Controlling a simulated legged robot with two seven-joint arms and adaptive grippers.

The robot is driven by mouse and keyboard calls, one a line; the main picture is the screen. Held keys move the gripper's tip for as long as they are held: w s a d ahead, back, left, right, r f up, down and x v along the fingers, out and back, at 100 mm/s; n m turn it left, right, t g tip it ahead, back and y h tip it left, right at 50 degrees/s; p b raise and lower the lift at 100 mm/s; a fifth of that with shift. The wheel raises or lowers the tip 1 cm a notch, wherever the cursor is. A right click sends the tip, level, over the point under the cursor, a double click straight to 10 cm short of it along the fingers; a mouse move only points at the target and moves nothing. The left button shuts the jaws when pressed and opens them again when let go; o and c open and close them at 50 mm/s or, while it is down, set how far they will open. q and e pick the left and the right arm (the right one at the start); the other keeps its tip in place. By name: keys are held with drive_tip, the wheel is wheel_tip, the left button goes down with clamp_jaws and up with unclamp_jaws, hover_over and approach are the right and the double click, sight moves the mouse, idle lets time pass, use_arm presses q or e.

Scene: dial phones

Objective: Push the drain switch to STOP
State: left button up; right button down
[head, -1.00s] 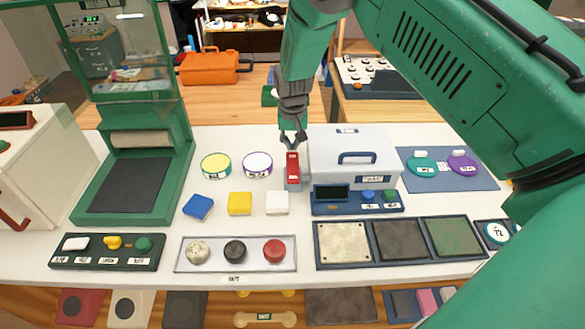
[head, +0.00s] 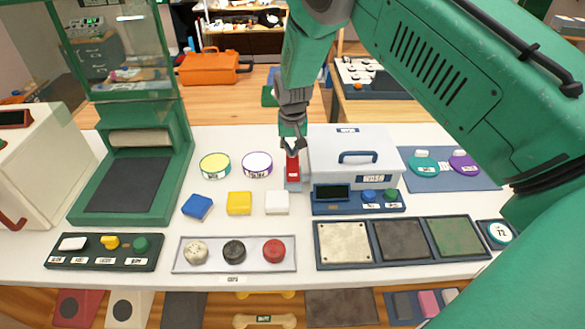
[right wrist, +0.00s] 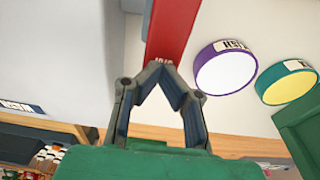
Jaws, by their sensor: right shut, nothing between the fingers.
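The red switch (head: 292,170) stands on a grey base just left of a light grey lidded box on the white table. It has a small white label that is too small to read, so I cannot tell its setting. It also shows as a red bar in the right wrist view (right wrist: 172,32). My right gripper (head: 292,148) is shut and empty, pointing down at the far end of the red switch. Its fingertips (right wrist: 160,72) look at or very close to the red surface; I cannot tell whether they touch. My left gripper is out of view.
The grey box (head: 350,155) stands close on the right, with a dark control panel (head: 358,199) before it. A purple-rimmed disc (head: 257,164) and a white block (head: 277,202) lie to the left. A green-framed machine (head: 125,185) stands further left.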

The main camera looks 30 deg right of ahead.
drive_tip(key=shift+f, duration=0.35)
drive_tip(key=shift+r, duration=0.15)
drive_tip(key=shift+r+p, duration=1.65)
drive_tip(key=shift+r, duration=0.6)
drive_tip(key=shift+f, duration=0.1)
